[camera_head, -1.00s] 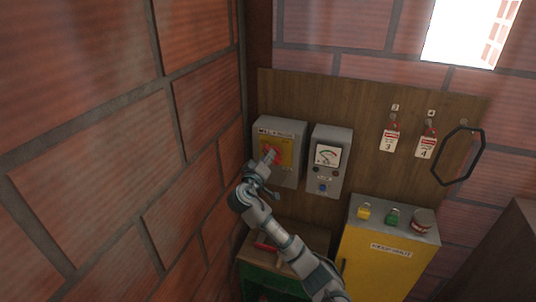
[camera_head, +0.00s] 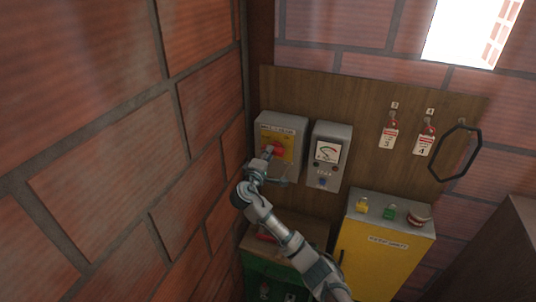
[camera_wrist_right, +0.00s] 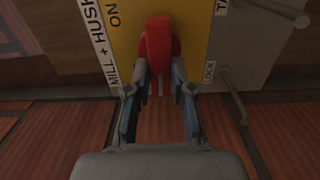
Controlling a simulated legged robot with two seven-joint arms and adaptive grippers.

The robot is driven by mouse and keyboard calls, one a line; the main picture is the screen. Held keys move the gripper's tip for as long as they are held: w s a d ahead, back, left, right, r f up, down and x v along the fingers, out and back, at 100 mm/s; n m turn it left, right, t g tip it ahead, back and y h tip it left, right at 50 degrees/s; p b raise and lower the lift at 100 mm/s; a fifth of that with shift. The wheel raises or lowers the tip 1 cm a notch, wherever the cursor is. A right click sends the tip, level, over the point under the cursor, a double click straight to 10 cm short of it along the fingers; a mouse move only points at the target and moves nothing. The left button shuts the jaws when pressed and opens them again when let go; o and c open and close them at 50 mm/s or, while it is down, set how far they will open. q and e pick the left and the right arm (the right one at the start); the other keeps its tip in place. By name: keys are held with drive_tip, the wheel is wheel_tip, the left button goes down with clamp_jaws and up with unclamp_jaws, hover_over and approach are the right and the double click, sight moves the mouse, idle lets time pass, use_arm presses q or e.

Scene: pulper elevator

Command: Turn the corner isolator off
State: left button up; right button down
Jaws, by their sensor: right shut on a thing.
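The corner isolator is a grey box (camera_head: 293,123) with a yellow plate and a red handle (camera_head: 279,150), mounted on the wooden board beside the brick corner. My right gripper (camera_head: 269,153) is at its front. In the right wrist view, the red handle (camera_wrist_right: 159,48) stands between the fingertips of my right gripper (camera_wrist_right: 158,82), which are shut on its lower part. The yellow plate (camera_wrist_right: 195,30) there shows "ON" at upper left and "LOCK" at lower right. My left gripper is not in view.
A grey meter box (camera_head: 329,157) hangs just right of the isolator. Tags 3 (camera_head: 389,138) and 4 (camera_head: 423,145) and a black ring (camera_head: 457,153) hang further right. A yellow cabinet (camera_head: 380,260) and a green cabinet (camera_head: 262,272) stand below. The brick wall (camera_head: 110,150) is close at left.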

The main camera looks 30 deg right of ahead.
drive_tip(key=shift+r, duration=0.15)
idle(0.4)
drive_tip(key=c, duration=1.2)
unclamp_jaws()
drive_tip(key=shift+o, duration=1)
drive_tip(key=shift+w+d+n, duration=0.1)
drive_tip(key=shift+w+n, duration=0.05)
drive_tip(key=shift+n, duration=0.15)
drive_tip(key=v, duration=1.1)
drive_tip(key=shift+a+f, duration=0.35)
drive_tip(key=shift+d+f, duration=0.1)
drive_tip(key=shift+d, duration=0.1)
